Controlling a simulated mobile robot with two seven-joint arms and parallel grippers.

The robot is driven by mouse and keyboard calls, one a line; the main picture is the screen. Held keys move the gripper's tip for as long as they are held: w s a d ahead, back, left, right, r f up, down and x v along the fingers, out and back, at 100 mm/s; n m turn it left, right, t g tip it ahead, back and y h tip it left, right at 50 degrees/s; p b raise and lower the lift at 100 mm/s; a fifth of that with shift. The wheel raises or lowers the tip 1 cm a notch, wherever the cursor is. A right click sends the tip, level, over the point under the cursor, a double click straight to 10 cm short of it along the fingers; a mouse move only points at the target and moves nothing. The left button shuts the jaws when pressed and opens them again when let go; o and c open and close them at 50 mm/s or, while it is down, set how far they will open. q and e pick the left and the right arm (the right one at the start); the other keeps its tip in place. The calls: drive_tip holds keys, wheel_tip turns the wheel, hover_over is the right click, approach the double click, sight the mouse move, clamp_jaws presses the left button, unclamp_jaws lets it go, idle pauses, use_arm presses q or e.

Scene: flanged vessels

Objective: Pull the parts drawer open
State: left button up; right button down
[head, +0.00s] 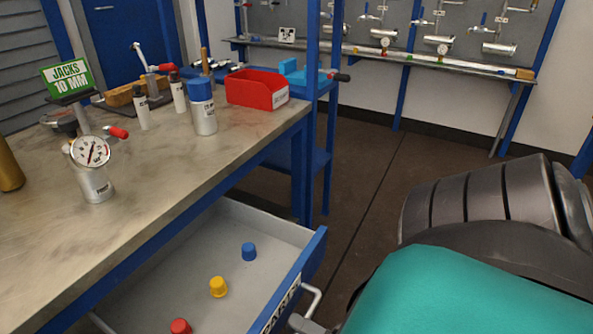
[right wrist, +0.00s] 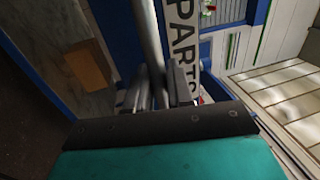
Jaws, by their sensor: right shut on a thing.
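The parts drawer (head: 192,262) stands open below the workbench, its grey inside showing in the head view. Its blue front carries a PARTS label (head: 281,304), which also shows in the right wrist view (right wrist: 186,35). A grey bar handle (head: 314,296) is on the front. My right gripper (head: 309,325) is at this handle, at the bottom of the head view, partly cut off and covered by my teal arm. In the right wrist view its fingers (right wrist: 156,88) are closed around the handle bar (right wrist: 147,30). My left gripper is not in view.
Blue (head: 249,251), yellow (head: 218,287) and red (head: 180,326) caps lie in the drawer. The workbench (head: 150,185) above holds a gauge vessel (head: 96,180), a blue-capped bottle (head: 203,108) and a red bin (head: 257,91). Dark floor (head: 365,190) is clear right of the bench.

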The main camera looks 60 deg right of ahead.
drive_tip(key=c, duration=1.2)
unclamp_jaws()
drive_tip(key=b+v, duration=0.1)
drive_tip(key=v, duration=1.2)
drive_tip(key=shift+d, duration=0.1)
